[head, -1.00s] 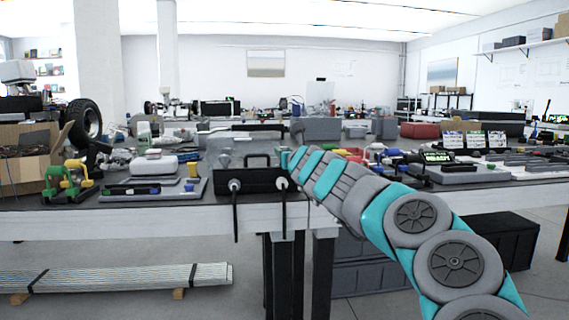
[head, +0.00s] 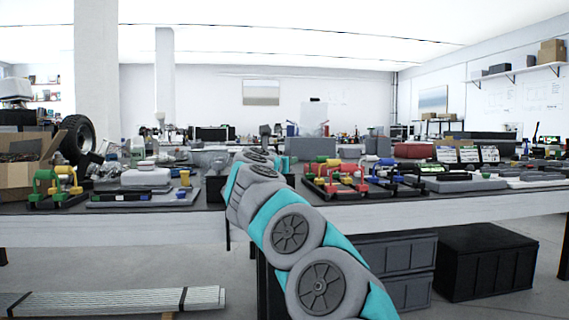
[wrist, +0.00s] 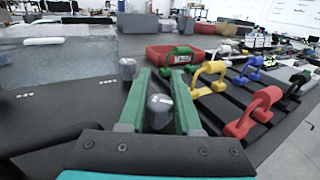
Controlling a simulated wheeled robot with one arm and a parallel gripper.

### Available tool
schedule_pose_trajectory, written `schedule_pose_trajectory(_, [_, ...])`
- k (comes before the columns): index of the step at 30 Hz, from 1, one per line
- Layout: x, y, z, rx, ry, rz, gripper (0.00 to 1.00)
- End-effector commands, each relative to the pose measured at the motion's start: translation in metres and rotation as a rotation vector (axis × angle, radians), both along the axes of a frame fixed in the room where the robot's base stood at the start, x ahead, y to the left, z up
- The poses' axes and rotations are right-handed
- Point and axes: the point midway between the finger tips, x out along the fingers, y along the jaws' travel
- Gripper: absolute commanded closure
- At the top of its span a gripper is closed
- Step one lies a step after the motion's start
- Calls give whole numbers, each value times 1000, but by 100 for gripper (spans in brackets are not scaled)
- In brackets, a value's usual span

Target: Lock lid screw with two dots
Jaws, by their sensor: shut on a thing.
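In the wrist view, my gripper (wrist: 160,76) has two green fingers around a short grey cylindrical screw (wrist: 160,110), and is shut on it. A second grey screw (wrist: 127,69) stands upright just beyond and to the left of the fingers. A clear, box-like lid (wrist: 62,68) lies to the left on the dark surface. Dot marks on the screws are too small to tell. In the head view, my arm hides the gripper and the screw.
To the right in the wrist view are a red box (wrist: 160,53) and colored clamp handles, including a yellow one (wrist: 208,72) and a red one (wrist: 262,104), on dark rails. In the head view, a cardboard box (head: 22,170) and a tire (head: 80,139) stand at left on the workbench (head: 110,232).

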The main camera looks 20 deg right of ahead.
Motion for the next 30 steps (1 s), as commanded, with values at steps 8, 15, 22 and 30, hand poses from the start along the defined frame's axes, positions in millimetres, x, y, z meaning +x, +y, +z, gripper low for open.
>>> schedule_pose_trajectory(8, [0, 0, -1, -3, 1, -48, 100])
schedule_pose_trajectory(15, [0, 0, -1, -2, 2, -52, 100])
schedule_pose_trajectory(22, [0, -1, -1, -1, 1, -52, 59])
schedule_pose_trajectory(30, [-1, -1, 0, -1, 1, -53, 38])
